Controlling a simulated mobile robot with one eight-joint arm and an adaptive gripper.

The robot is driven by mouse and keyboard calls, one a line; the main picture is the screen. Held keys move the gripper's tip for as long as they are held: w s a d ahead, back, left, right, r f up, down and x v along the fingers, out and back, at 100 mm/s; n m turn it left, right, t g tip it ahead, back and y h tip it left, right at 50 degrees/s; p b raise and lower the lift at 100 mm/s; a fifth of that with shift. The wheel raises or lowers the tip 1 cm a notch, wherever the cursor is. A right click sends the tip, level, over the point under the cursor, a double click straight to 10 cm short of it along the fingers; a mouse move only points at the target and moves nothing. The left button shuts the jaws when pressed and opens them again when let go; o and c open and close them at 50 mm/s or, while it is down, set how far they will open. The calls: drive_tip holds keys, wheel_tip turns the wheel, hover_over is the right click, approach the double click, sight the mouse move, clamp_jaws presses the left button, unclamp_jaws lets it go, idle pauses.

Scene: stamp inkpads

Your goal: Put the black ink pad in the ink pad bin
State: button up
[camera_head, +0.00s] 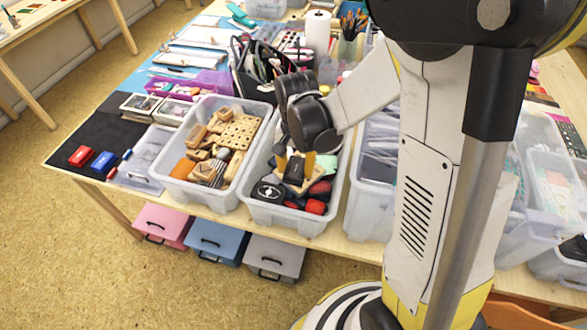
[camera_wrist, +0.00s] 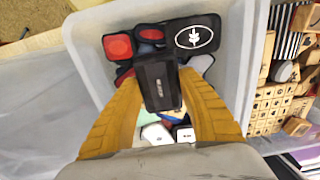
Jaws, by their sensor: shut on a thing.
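My gripper (camera_head: 295,163) points down over the translucent ink pad bin (camera_head: 283,219). Its two yellow fingers are shut on the sides of a black ink pad (camera_head: 293,172). In the wrist view the black ink pad (camera_wrist: 158,82) sits between the fingers, with small pale lettering on its face. It is above or among the bin's contents; I cannot tell whether it touches them. The bin (camera_wrist: 88,58) holds several pads, including a red one (camera_wrist: 118,46) and a black one with a white emblem (camera_wrist: 194,37).
A similar bin (camera_head: 176,187) of wooden stamps stands just left. A red pad (camera_head: 81,156) and a blue pad (camera_head: 103,162) lie on the black mat (camera_head: 65,135) at far left. Another clear bin (camera_head: 368,195) stands close on the right. A black caddy (camera_head: 252,85) stands behind.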

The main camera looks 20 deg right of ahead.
sight(296, 174)
drive_tip(key=shift+w+d+f+b, duration=0.2)
drive_tip(key=shift+w+f, duration=0.2)
drive_tip(key=shift+w, duration=0.15)
drive_tip(key=shift+w+d+f+b, duration=0.1)
drive_tip(key=shift+w+d+f, duration=0.05)
drive_tip(key=shift+w+f, duration=0.35)
wheel_tip(296, 174, down, 4)
drive_tip(key=shift+r+b, duration=0.15)
drive_tip(key=shift+b, duration=0.7)
drive_tip(key=shift+r, duration=0.1)
drive_tip(key=o, duration=1.3)
